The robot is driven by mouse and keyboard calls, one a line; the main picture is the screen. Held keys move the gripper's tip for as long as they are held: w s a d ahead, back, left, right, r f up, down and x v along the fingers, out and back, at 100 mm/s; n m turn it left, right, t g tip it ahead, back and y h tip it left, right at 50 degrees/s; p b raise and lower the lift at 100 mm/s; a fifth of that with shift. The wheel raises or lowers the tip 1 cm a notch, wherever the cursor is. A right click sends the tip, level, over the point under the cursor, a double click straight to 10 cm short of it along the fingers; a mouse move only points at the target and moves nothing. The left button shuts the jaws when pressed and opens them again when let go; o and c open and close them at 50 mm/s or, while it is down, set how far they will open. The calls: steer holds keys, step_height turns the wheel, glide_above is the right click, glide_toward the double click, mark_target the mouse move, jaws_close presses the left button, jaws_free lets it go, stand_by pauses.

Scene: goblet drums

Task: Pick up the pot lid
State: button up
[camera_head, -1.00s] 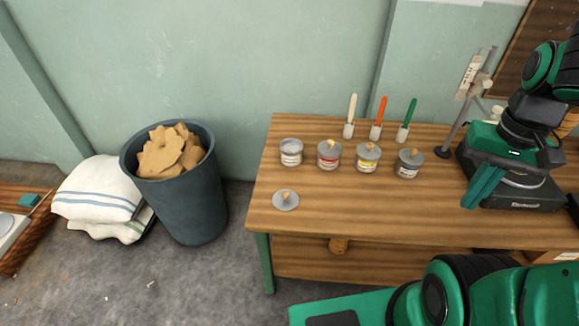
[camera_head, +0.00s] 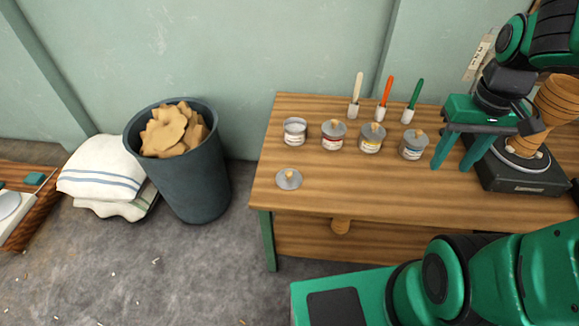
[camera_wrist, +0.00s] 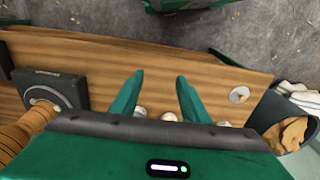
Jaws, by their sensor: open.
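The pot lid (camera_head: 289,179) is a small grey disc with a wooden knob, lying flat on the wooden table (camera_head: 330,193) near its left front corner. It also shows in the wrist view (camera_wrist: 239,95), to the right of the fingers. My gripper (camera_head: 453,168) is open and empty above the right part of the table, well to the right of the lid. Its two green fingers also show in the wrist view (camera_wrist: 158,88), pointing at the table. An open pot (camera_head: 294,131) without a lid stands just behind the loose lid.
A dark-based device (camera_head: 515,170) with a wooden goblet drum (camera_head: 553,108) is at right. A bin (camera_head: 190,185) stands left of the table.

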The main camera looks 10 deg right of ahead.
steer(key=w+a+f+n, duration=0.3)
steer(key=w+a+n, duration=0.1)
steer(key=w, duration=0.3)
steer(key=n+t+y, duration=0.2)
steer(key=n+y, duration=0.2)
steer(key=n, duration=0.7)
glide_toward(289, 172)
steer(key=shift+x, duration=4.15)
steer(key=shift+c, duration=0.7)
jaws_close()
